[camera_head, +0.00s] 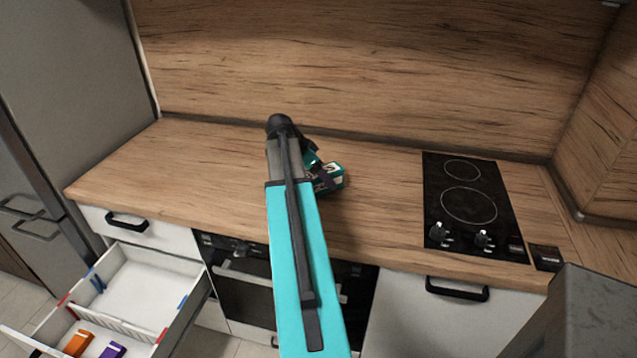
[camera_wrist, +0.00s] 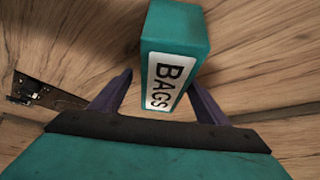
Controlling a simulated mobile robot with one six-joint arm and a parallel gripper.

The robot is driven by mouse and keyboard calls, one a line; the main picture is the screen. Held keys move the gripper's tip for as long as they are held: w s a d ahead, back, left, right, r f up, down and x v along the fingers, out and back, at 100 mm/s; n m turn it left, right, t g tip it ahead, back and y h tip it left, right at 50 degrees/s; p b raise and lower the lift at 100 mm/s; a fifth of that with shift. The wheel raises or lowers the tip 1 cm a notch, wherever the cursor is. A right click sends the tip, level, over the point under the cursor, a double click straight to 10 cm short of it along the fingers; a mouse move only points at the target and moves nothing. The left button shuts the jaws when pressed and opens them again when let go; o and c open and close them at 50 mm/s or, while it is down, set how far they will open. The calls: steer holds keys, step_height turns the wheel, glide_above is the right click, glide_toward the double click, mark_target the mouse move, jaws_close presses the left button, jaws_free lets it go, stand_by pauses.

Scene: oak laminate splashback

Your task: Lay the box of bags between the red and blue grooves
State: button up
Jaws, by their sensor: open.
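The box of bags (camera_wrist: 177,45) is teal with a white label reading BAGS. In the head view the box (camera_head: 330,178) is on the worktop, partly hidden by my arm. My gripper (camera_wrist: 160,98) is open, with its two dark fingers on either side of the box's labelled end; contact cannot be told. In the head view the gripper (camera_head: 316,172) is at the box. The open drawer (camera_head: 140,288) at lower left has red marks (camera_head: 163,335) and blue marks (camera_head: 183,302) on its side walls. The floor between them looks bare.
A white divider (camera_head: 112,327) crosses the drawer near the red marks. An orange box (camera_head: 77,343) and a purple box (camera_head: 112,350) lie on its near side. A black hob (camera_head: 470,205) is to the right. The worktop (camera_head: 195,170) left of my arm is clear.

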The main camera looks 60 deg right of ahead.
steer(key=shift+p+x, duration=0.4)
steer(key=shift+x, duration=1.1)
steer(key=c, duration=1.5)
steer(key=shift+r, duration=0.15)
steer(key=shift+d+r+b, duration=0.1)
steer(key=shift+r+b, duration=0.65)
steer(key=shift+r, duration=0.75)
steer(key=s+a+b, duration=0.1)
steer(key=a, duration=0.3)
steer(key=s+a+r+b, duration=0.1)
steer(key=a, duration=0.4)
steer(key=s+a+b, duration=0.1)
steer(key=a+b, duration=0.1)
steer(key=a, duration=0.3)
steer(key=shift+s+a+r, duration=0.1)
steer(key=shift+s+r, duration=0.05)
steer(key=shift+s, duration=0.2)
steer(key=shift+s+a+r, duration=0.2)
steer(key=shift+a+r, duration=0.05)
steer(key=shift+a, duration=0.45)
